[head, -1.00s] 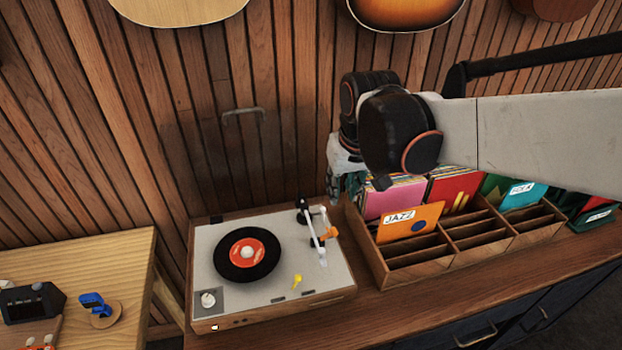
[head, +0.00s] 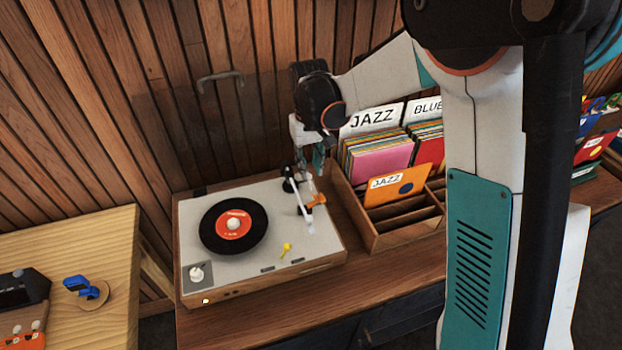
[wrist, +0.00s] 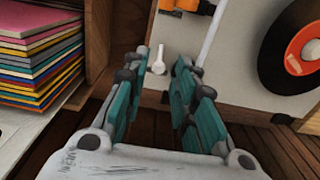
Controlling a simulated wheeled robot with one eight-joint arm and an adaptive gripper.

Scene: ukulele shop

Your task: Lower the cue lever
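The turntable (head: 245,266) has a pale deck, a wooden body and a black record (head: 210,235) with an orange label. A white tonearm (head: 303,205) lies at the deck's right side, beside an orange part (head: 317,200). In the wrist view a small white lever (wrist: 158,62) stands near the deck's back edge; it looks like the cue lever, but I cannot tell for sure. Contact cannot be told.
A wooden record crate (head: 407,240) with jazz records (head: 376,160) stands close on the right. A slatted wall (head: 160,90) is right behind. A pale wooden table (head: 90,240) is on the left. The space above the record is clear.

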